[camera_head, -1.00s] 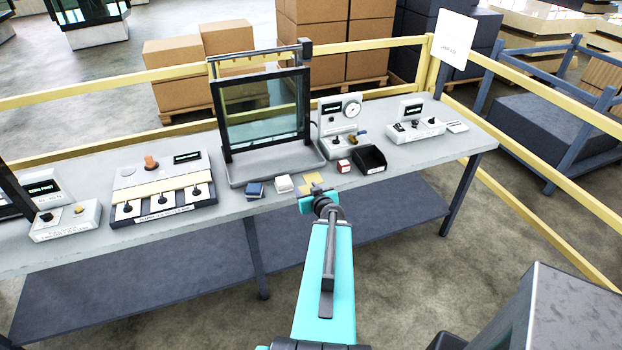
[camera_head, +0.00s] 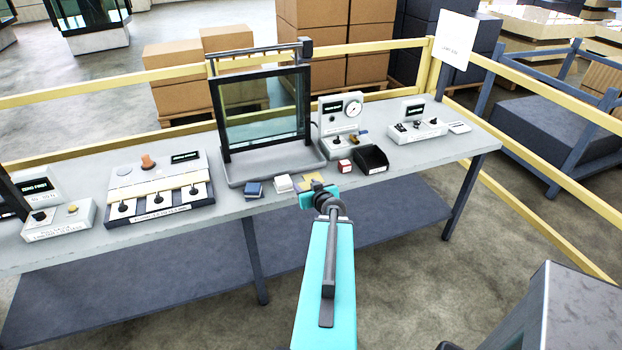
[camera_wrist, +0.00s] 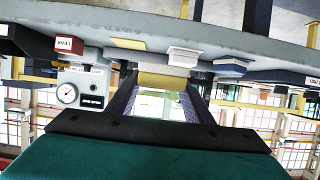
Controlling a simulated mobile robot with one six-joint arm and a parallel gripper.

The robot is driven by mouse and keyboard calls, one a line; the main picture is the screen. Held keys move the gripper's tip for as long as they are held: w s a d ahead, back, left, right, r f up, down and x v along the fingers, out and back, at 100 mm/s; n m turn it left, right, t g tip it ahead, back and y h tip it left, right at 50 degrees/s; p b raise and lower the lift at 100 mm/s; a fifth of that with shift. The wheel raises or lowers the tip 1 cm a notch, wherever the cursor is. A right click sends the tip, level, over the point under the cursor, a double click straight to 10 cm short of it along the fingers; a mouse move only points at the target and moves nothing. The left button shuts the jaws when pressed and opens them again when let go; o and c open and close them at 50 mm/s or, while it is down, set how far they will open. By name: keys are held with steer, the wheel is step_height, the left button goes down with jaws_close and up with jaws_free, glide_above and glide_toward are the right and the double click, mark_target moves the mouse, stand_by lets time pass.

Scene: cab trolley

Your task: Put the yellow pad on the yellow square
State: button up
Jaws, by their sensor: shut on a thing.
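The yellow pad (camera_wrist: 166,82) shows edge-on in the wrist view, held between the two fingertips. My gripper (camera_wrist: 163,88) is shut on it. The yellow square (camera_wrist: 128,44) lies flat on the bench beyond the pad, a little left in the wrist view, which looks upside down. In the head view the yellow square (camera_head: 311,178) is near the bench's front edge, and my gripper (camera_head: 314,195) is just in front of it. There the pad cannot be told clearly from the square. The pad appears apart from the square.
A white block (camera_head: 283,184) and a blue block (camera_head: 254,189) sit left of the square. A red cube (camera_head: 344,166) and a black bin (camera_head: 371,160) are to its right. A framed glass panel (camera_head: 262,112) stands behind. The bench (camera_head: 420,157) has clear room at front right.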

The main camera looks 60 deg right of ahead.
steer(key=shift+w+d+f+b, duration=0.2)
steer(key=shift+d+b, duration=0.3)
steer(key=shift+b, duration=1.15)
steer(key=d+b, duration=0.1)
steer(key=b, duration=0.2)
steer(key=w+d+b, duration=0.1)
steer(key=b, duration=0.2)
steer(key=shift+f, duration=0.15)
steer(key=shift+d+b, duration=0.25)
steer(key=shift+b, duration=0.55)
steer(key=shift+w+d+f+p, duration=0.1)
steer(key=shift+w+d+p, duration=0.5)
steer(key=shift+d, duration=0.9)
steer(key=shift+w+d+f+p, duration=0.1)
steer(key=shift+w+d+p, duration=0.55)
steer(key=shift+d, duration=0.85)
steer(key=shift+w+d+f+p, duration=0.1)
steer(key=shift+w+d+p, duration=0.5)
steer(key=shift+d, duration=0.9)
steer(key=shift+w, duration=0.15)
steer(key=shift+w+d, duration=0.2)
steer(key=shift+d, duration=0.3)
steer(key=shift+a+f+p, duration=0.1)
steer(key=shift+f+p, duration=0.5)
steer(key=shift+f, duration=1.15)
